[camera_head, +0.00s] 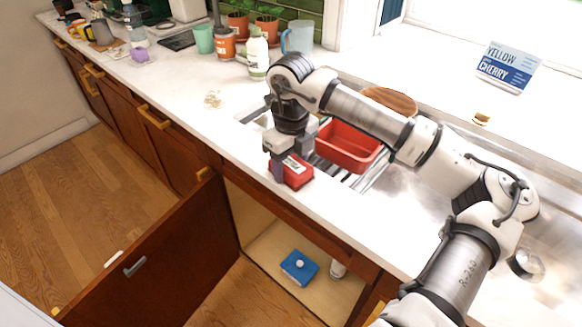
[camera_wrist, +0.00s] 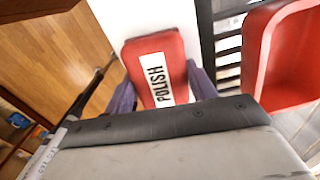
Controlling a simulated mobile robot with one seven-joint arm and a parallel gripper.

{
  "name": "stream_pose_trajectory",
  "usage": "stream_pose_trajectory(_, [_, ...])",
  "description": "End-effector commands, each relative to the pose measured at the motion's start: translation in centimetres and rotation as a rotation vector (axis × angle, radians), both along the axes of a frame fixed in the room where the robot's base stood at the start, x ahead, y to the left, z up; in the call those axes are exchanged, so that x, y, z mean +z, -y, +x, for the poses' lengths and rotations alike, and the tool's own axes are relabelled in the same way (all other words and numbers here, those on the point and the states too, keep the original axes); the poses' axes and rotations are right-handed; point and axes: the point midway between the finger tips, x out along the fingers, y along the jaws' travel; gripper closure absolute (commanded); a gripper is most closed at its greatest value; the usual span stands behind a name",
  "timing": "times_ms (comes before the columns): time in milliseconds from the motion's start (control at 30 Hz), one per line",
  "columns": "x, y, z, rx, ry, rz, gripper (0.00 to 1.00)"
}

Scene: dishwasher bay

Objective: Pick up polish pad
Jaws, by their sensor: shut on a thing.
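The polish pad (camera_head: 293,171) is a red block with a white label. It is at the counter's front edge, left of the red basin. In the wrist view the pad (camera_wrist: 153,50) shows its "POLISH" label, with purple fingers on both sides. My gripper (camera_head: 288,170) points down and is shut on the pad. The gripper also shows in the wrist view (camera_wrist: 160,88). I cannot tell whether the pad touches the counter, since its underside is hidden.
A red basin (camera_head: 347,147) stands on the sink rack just right of the pad. Below, an open cabinet holds a blue box (camera_head: 299,268), and its door (camera_head: 150,262) swings out. Pots, a white bottle (camera_head: 258,55) and cups stand at the back. The counter to the left is mostly clear.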

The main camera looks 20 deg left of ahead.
Motion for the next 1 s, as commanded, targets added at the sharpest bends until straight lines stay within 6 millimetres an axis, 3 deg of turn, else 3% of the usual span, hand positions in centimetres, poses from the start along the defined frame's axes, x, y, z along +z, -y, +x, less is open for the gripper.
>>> stream_pose_trajectory(267, [0.6,0.0,0.1,-0.001,0.003,0.0,0.66])
stream_pose_trajectory(467, [3.2,-0.1,0.0,0.0,0.004,0.0,0.66])
stream_pose_trajectory(800, [12.8,-0.1,0.1,-0.002,0.005,0.001,0.66])
stream_pose_trajectory(1000, [17.3,0.0,0.0,0.0,0.004,0.001,0.66])
